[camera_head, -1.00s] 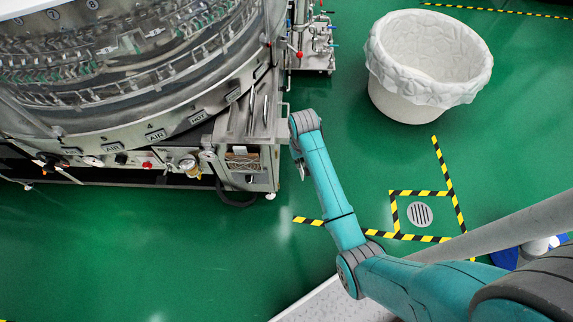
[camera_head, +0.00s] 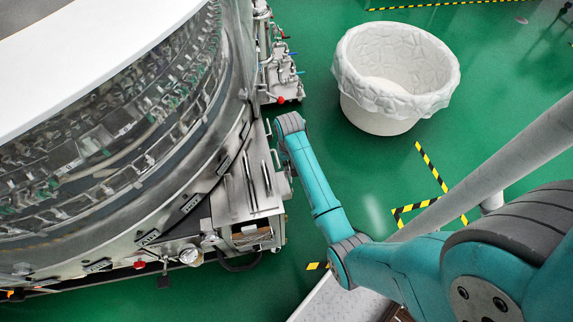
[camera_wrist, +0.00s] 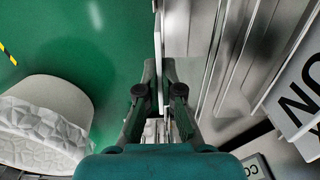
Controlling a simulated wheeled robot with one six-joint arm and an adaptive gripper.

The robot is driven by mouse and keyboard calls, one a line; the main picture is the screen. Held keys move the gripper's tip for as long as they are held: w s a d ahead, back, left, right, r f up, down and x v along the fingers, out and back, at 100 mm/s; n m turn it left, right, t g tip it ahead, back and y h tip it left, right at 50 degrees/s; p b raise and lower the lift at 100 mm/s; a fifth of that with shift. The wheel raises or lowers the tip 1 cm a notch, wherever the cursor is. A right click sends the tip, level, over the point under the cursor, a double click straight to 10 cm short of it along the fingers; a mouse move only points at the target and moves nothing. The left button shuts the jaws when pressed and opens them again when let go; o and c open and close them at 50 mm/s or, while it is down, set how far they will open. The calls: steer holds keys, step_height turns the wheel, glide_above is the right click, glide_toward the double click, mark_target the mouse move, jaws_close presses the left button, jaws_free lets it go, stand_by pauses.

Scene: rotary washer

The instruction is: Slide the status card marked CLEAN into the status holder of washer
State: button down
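The large round washer (camera_head: 172,215) fills the left of the head view, with a steel corner panel (camera_head: 232,205) facing my arm. In the wrist view, the fingers of my gripper (camera_wrist: 159,72) are close together around a thin pale plate (camera_wrist: 158,35), seen edge-on. Its face and any CLEAN marking are hidden, so I cannot confirm it is the card. The plate stands beside the steel surfaces (camera_wrist: 237,45) at the right; I cannot tell whether it touches them. I cannot make out the status holder. In the head view my gripper is largely hidden by my arm beside the corner panel.
A white lined bin (camera_head: 385,115) stands on the green floor right of the washer; it shows too in the wrist view (camera_wrist: 40,125). Lettered panels (camera_wrist: 297,95) are cut off at the wrist view's right. A pipe unit (camera_head: 280,75) stands behind. Floor between is clear.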

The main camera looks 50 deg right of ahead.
steer(key=shift+w+f, duration=0.2)
steer(key=shift+f, duration=3)
steer(key=shift+f, duration=2)
stand_by(0.9)
steer(key=c, duration=1.2)
jaws_free()
steer(key=shift+c, duration=0.2)
steer(key=o, duration=0.4)
steer(key=shift+r, duration=0.15)
